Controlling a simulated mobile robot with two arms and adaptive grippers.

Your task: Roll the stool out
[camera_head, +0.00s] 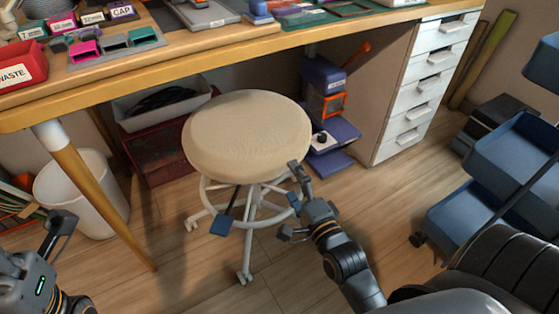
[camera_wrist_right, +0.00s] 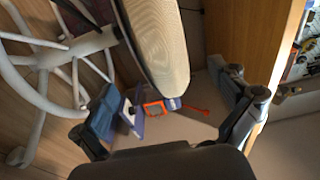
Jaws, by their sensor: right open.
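The stool has a round beige seat (camera_head: 247,135) and a white base with a foot ring and casters (camera_head: 245,272). It stands upright at the table's front edge, its back part close to the tabletop. My right gripper (camera_head: 294,198) is open at the seat's lower right side. In the right wrist view the seat (camera_wrist_right: 158,45) shows between and beyond the spread fingers (camera_wrist_right: 168,98), with the white base at left. I cannot tell whether a finger touches the stool. My left gripper (camera_head: 62,232) is at the lower left, apart from the stool; its jaw opening is unclear.
The wooden table (camera_head: 200,60) spans the top, with a leg (camera_head: 105,205) at left near a white bin (camera_head: 75,190). Under it are a grey tray (camera_head: 160,105) and purple items (camera_head: 335,135). White drawers (camera_head: 415,100) and a blue cart (camera_head: 500,165) stand right. Floor before the stool is mostly clear.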

